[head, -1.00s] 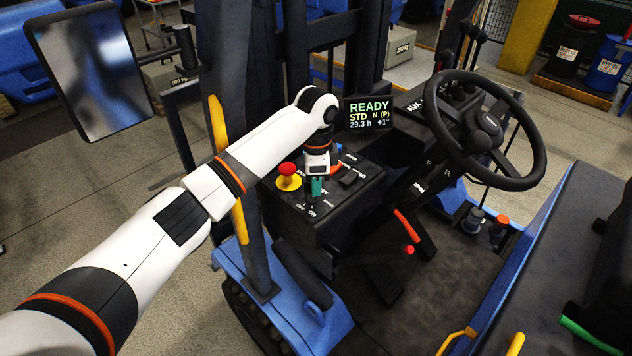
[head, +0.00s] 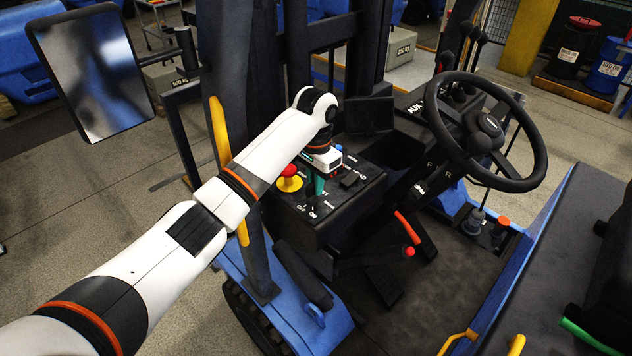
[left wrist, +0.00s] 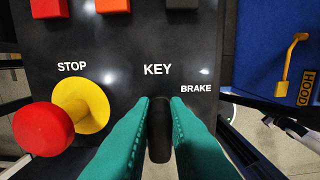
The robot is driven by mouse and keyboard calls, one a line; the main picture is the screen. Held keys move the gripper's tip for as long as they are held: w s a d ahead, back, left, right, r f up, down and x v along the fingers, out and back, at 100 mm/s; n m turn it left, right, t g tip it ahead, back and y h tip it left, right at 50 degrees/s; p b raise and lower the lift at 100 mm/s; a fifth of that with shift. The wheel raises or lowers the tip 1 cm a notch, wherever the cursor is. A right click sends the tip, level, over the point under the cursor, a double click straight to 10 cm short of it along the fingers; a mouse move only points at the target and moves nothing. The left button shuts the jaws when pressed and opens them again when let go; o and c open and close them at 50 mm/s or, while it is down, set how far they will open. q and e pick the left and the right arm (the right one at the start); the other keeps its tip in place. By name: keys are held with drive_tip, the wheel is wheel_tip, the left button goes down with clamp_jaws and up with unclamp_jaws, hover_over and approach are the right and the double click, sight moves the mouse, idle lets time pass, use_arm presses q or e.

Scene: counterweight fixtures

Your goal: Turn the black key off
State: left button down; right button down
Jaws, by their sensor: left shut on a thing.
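The black key (left wrist: 159,132) shows in the left wrist view just below the KEY label, on the dark control panel (left wrist: 215,20). My left gripper (left wrist: 159,106) has its teal fingers closed on both sides of the key. In the head view my left gripper (head: 319,184) is over the panel, right of the red stop button (head: 289,171), and hides the key there. The display (head: 369,116) behind the panel is dark. My right gripper is in neither view.
The red stop button with its yellow collar (left wrist: 92,100) stands close to my left fingers. The steering wheel (head: 486,130) is to the right. A dark post with a yellow grab handle (head: 220,128) stands beside my left arm.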

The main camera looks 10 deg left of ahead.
use_arm(q)
drive_tip(key=shift+w+r, duration=0.1)
drive_tip(key=shift+r, duration=0.05)
idle(0.4)
drive_tip(key=c, duration=1.4)
unclamp_jaws()
drive_tip(key=shift+c, duration=0.2)
drive_tip(key=shift+r+b, duration=0.35)
wheel_tip(320, 180, up, 3)
drive_tip(key=shift+r+b, duration=0.1)
drive_tip(key=shift+b, duration=0.55)
wheel_tip(320, 180, up, 8)
drive_tip(key=p, duration=0.1)
